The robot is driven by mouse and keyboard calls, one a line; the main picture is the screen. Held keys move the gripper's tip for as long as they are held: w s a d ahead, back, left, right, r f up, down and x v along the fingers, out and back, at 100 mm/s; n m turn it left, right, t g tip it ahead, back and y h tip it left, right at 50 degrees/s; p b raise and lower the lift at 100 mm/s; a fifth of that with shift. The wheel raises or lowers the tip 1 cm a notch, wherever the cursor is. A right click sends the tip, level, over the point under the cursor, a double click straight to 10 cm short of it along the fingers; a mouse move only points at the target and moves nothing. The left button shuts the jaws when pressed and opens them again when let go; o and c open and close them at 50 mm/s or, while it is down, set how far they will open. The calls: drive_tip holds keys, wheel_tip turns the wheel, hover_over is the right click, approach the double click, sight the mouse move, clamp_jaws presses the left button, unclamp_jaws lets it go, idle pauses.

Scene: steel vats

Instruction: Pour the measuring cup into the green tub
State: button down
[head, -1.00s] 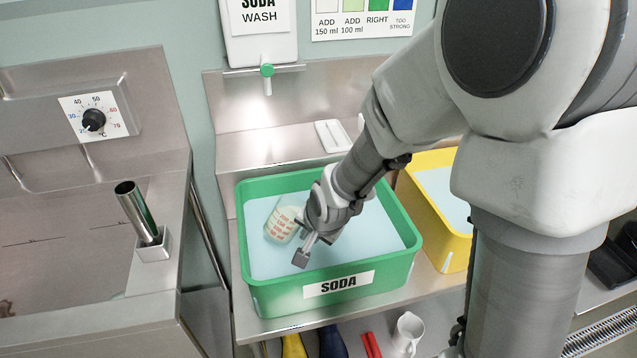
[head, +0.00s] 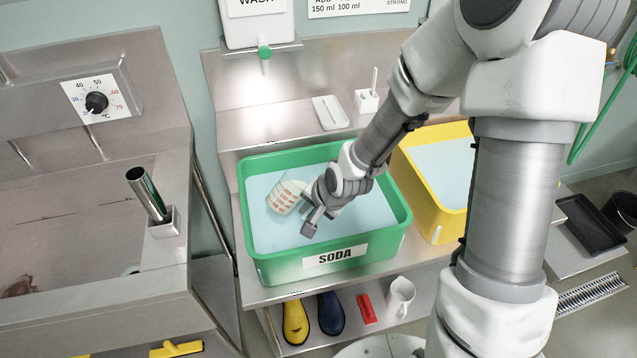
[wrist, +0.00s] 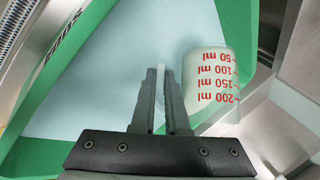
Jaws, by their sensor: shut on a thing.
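The measuring cup (head: 286,196) is clear with red ml marks and hangs tilted over the green tub (head: 330,264). In the wrist view the cup (wrist: 212,88) is just right of the fingers, its marks upside down. My gripper (head: 312,214) is over the tub. In the wrist view my gripper (wrist: 161,90) is shut on a thin pale part between its fingers, which looks like the cup's handle. The tub is labelled SODA and holds pale blue liquid.
A yellow tub (head: 436,232) stands close on the right. A dispenser with a green tap (head: 264,53) hangs behind. A steel vat with a dial (head: 97,102) and a metal tube (head: 147,195) is at left.

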drive_tip(key=shift+a+r+m+g+y+p, duration=0.15)
drive_tip(key=shift+y+p, duration=0.4)
drive_tip(key=shift+p, duration=0.8)
drive_tip(key=shift+r+m+g+y+p, duration=0.2)
drive_tip(key=shift+y+p, duration=0.35)
drive_tip(key=shift+p, duration=0.75)
drive_tip(key=shift+s+a+r+g+y+p, duration=0.15)
drive_tip(key=shift+r+g+y+p, duration=0.15)
drive_tip(key=shift+y+p, duration=0.75)
idle(0.4)
drive_tip(key=shift+r+m+y+p, duration=0.25)
drive_tip(key=shift+y+p, duration=0.2)
drive_tip(key=shift+p, duration=0.1)
idle(0.5)
drive_tip(key=shift+w+d+r+m+g+y+p, duration=0.25)
drive_tip(key=shift+w+d+m+g+y+p, duration=0.15)
drive_tip(key=shift+y+p, duration=0.25)
idle(0.7)
drive_tip(key=shift+s+d+r+y+b, duration=0.15)
drive_tip(key=shift+y+b, duration=0.1)
drive_tip(key=shift+y, duration=0.25)
drive_tip(key=shift+a+r+y+b, duration=0.1)
drive_tip(key=shift+y+b, duration=0.1)
drive_tip(key=shift+y, duration=0.25)
idle(0.6)
